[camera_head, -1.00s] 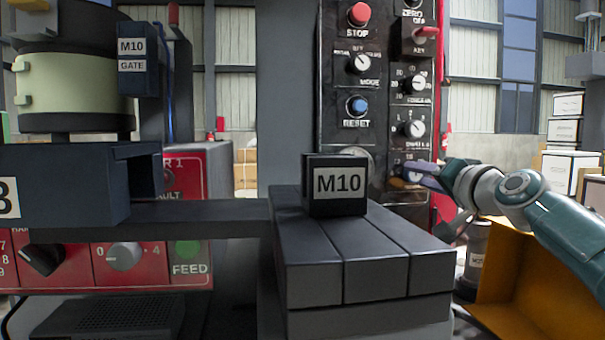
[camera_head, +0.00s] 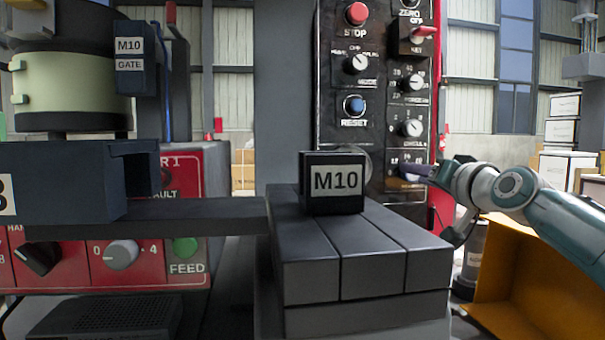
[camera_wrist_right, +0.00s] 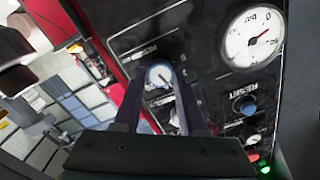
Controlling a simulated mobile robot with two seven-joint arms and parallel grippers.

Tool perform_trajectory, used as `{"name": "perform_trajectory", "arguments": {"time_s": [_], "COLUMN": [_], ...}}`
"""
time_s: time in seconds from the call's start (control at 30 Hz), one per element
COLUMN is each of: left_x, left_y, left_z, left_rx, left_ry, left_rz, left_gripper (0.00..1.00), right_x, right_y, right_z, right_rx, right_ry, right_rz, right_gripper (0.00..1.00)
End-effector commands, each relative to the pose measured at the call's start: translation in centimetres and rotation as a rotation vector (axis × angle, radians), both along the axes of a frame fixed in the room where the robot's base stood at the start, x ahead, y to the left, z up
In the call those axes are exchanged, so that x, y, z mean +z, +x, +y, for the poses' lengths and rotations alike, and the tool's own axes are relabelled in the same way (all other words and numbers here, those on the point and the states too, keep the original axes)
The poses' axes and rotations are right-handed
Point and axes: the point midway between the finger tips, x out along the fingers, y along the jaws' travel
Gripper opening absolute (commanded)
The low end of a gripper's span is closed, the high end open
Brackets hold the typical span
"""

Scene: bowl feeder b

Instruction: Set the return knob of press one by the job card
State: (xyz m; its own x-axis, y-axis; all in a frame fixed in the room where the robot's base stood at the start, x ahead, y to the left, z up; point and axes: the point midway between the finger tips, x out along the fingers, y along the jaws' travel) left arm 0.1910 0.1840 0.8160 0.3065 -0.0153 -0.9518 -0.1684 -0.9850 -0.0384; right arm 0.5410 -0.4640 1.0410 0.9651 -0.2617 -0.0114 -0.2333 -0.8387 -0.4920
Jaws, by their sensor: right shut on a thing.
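The dark control panel of the press (camera_head: 385,120) stands right of centre in the head view, with several pointer knobs in its right column. My right gripper (camera_head: 408,172) comes in from the right at the lowest of these positions. In the right wrist view its two dark fingers are closed around a round pale knob (camera_wrist_right: 160,75) with a pointer line. The fingers hide part of this knob's scale, and its label is too blurred to read. In the head view the knob is hidden behind the gripper. I cannot make out a job card. My left gripper is not in view.
A red STOP button (camera_head: 357,13) and a blue RESET button (camera_head: 354,105) sit on the panel. A pressure gauge (camera_wrist_right: 252,38) shows in the wrist view. A block marked M10 (camera_head: 335,185) stands on the dark ledge in front. An orange bin (camera_head: 515,285) lies below my right arm.

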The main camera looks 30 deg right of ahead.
Motion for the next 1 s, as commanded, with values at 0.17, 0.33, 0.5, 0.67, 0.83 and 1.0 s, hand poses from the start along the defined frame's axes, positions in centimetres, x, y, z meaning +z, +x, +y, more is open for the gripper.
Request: {"name": "perform_trajectory", "arguments": {"time_s": [0.17, 0.33, 0.5, 0.67, 0.83, 1.0], "left_x": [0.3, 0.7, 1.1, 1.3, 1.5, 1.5], "left_y": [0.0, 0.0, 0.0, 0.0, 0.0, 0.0], "left_z": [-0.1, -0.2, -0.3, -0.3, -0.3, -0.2], "left_rx": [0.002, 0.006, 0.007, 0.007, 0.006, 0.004], "left_ry": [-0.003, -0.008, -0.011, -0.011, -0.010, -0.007], "left_rz": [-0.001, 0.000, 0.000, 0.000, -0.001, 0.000], "left_gripper": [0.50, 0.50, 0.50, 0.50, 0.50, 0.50], "right_x": [0.1, 0.2, 0.2, 0.1, 0.1, 0.1], "right_y": [0.0, 0.0, 0.0, 0.0, 0.0, 0.0], "right_z": [0.0, 0.0, 0.1, 0.1, 0.1, 0.1], "right_rx": [0.001, 0.000, 0.000, 0.000, 0.001, 0.000], "right_ry": [-0.148, -0.275, -0.376, -0.441, -0.479, -0.492], "right_rz": [0.048, 0.088, 0.120, 0.140, 0.152, 0.156], "right_gripper": [0.00, 0.00, 0.00, 0.00, 0.00, 0.00]}}
